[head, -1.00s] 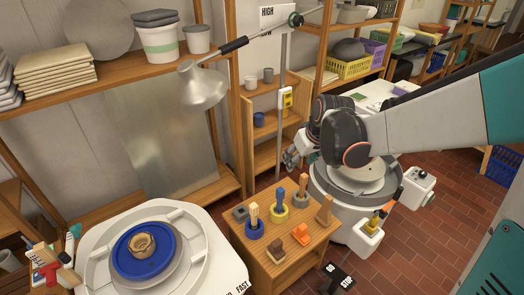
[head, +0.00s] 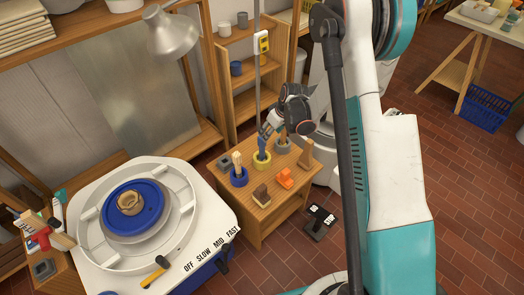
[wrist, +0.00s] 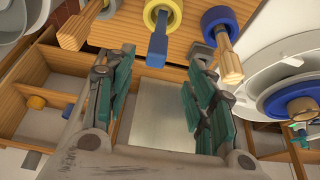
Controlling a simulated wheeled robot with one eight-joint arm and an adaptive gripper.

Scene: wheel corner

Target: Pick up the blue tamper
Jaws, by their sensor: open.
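Two tampers on the small wooden stand (head: 256,224) show blue. One has a blue handle (head: 262,146) rising from a yellow round base (head: 261,161). The other has a tan handle (head: 236,160) on a blue round base (head: 238,178). My gripper (head: 266,131) is open, close to the top of the blue handle. In the wrist view the blue handle (wrist: 157,48) points in between the open fingertips (wrist: 160,58), and the fingers look empty. The blue base (wrist: 216,18) is off to the right there. I cannot tell whether a finger touches the handle.
A grey-based tamper (head: 283,146) stands close behind my gripper. The pottery wheel (head: 90,225) is at left, a pedal (head: 320,218) on the floor at right.

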